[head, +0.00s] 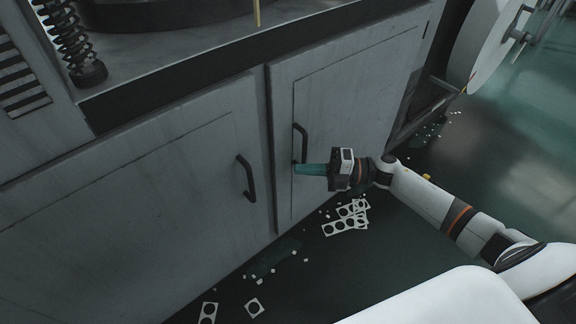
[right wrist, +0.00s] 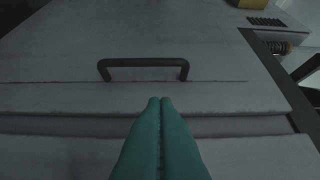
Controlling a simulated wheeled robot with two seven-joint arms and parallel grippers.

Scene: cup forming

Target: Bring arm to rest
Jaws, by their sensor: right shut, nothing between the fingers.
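My right gripper (head: 297,169) has teal fingers pressed together, with nothing between them. In the head view it points left, in front of the right cabinet door (head: 345,105), close to that door's dark handle (head: 300,143). The right wrist view shows the shut fingertips (right wrist: 160,101) just short of a dark bar handle (right wrist: 143,63), not around it. I cannot tell whether the fingers touch the cabinet. My left gripper is in neither view.
The left cabinet door (head: 150,190) is closed and has its own dark handle (head: 246,178). Punched white scraps (head: 347,217) and small bits lie on the dark green floor. A large white reel (head: 487,45) stands at the upper right. Open floor (head: 530,150) lies to the right.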

